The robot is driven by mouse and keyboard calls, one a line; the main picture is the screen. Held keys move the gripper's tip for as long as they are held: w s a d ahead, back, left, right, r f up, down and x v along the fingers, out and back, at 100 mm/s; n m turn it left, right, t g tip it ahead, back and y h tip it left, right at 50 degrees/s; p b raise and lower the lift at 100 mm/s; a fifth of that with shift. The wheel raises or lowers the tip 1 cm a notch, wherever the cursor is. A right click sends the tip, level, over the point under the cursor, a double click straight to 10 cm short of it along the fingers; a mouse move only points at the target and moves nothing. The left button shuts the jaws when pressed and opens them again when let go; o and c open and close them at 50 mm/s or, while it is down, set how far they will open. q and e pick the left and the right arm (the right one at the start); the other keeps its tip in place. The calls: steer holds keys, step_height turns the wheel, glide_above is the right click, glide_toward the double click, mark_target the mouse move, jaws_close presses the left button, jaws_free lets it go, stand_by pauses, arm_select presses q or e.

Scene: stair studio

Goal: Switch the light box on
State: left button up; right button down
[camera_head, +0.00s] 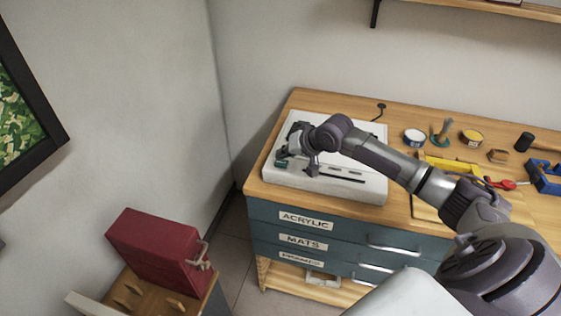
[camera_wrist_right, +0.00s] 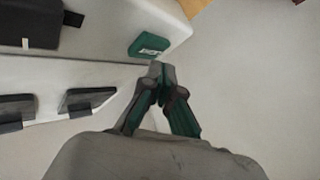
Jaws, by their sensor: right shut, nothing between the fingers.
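The light box (camera_head: 350,186) is a white slab lying on the wooden workbench top, with dark slots and dark parts on it. My right arm reaches across the bench to its left part. In the right wrist view, my right gripper (camera_wrist_right: 159,76) is shut and empty, its fingertips together. A small green switch-like block (camera_wrist_right: 149,46) with a pale label sits near the edge of the white body (camera_wrist_right: 180,20), just beyond the fingertips. I cannot tell whether they touch. The head view shows the wrist over the box, with the fingertips unclear. My left gripper is not in view.
The workbench (camera_head: 400,120) has teal labelled drawers (camera_head: 300,240) in front. Tins (camera_head: 414,137), a yellow tray (camera_head: 445,163) and a blue tool (camera_head: 543,176) lie to the right. A red box (camera_head: 155,245) stands at lower left. Walls close the left and back.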

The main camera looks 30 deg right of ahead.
mark_target(283, 163)
steer(key=shift+f, duration=0.15)
steer(key=shift+f, duration=0.3)
steer(key=shift+f, duration=0.2)
stand_by(0.6)
steer(key=shift+r+p, duration=0.1)
steer(key=shift+p, duration=0.2)
steer(key=shift+r+p, duration=0.6)
steer(key=shift+p, duration=0.35)
step_height(283, 163, up, 6)
steer(key=p, duration=0.7)
